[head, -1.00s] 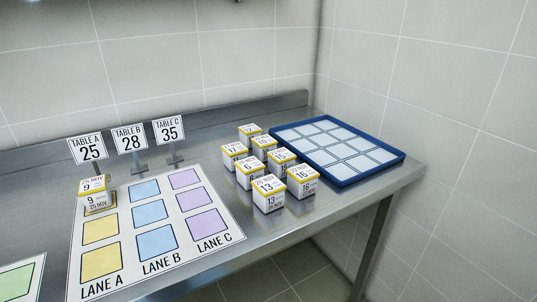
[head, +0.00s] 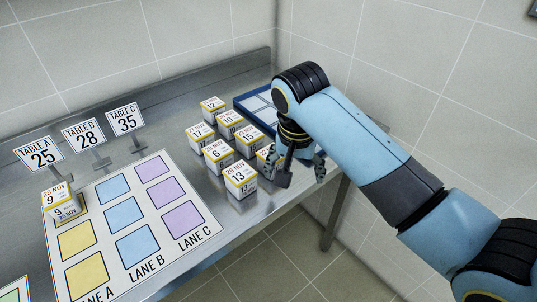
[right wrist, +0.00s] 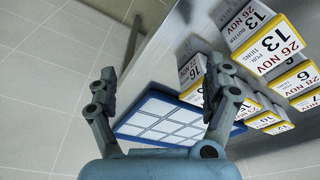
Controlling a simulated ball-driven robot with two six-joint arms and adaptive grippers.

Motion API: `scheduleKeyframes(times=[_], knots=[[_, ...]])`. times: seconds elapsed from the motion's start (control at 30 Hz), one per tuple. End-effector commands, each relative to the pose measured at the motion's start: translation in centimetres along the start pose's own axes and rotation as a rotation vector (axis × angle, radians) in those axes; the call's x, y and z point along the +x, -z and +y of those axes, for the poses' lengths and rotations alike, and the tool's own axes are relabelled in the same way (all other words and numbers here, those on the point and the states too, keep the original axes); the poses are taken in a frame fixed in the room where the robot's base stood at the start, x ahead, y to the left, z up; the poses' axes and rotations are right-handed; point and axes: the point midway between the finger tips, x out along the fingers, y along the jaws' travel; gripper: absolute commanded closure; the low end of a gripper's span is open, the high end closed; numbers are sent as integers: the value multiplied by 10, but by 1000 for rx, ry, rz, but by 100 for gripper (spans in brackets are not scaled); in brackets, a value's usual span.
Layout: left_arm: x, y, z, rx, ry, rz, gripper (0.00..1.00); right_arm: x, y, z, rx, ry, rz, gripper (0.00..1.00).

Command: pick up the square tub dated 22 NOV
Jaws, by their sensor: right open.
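Several small white square tubs with yellow bands and printed numbers and dates stand on the steel counter in the head view. I cannot read 22 NOV surely on any. The tub numbered 16 (head: 264,156) is mostly hidden behind my right gripper (head: 302,176); in the right wrist view its label (right wrist: 190,71) shows NOV, the day too small to read surely. My right gripper is open and empty, fingers pointing down beside this tub; its fingers (right wrist: 157,88) also show in the right wrist view. My left gripper is not in view.
Tub 13 (head: 240,182), dated 26 NOV, and tub 6 (head: 217,157) stand close to tub 16. A blue-rimmed tray (head: 240,101) lies behind, partly covered by my arm. A lane mat (head: 148,215) lies left, with tub 9 (head: 60,203) on it.

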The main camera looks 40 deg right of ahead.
Motion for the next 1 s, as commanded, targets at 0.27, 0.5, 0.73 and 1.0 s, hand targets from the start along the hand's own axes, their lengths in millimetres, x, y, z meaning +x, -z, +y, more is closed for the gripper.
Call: scheduleKeyframes(times=[0.27,0.5,0.73,1.0], knots=[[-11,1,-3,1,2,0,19,-51,52,-50,409,-63,-24,15],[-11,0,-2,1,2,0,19,-50,69,-68,583,-106,-33,15],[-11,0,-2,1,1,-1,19,-12,66,-65,582,-104,-33,15],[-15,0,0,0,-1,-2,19,13,61,-66,581,-104,-34,15]])
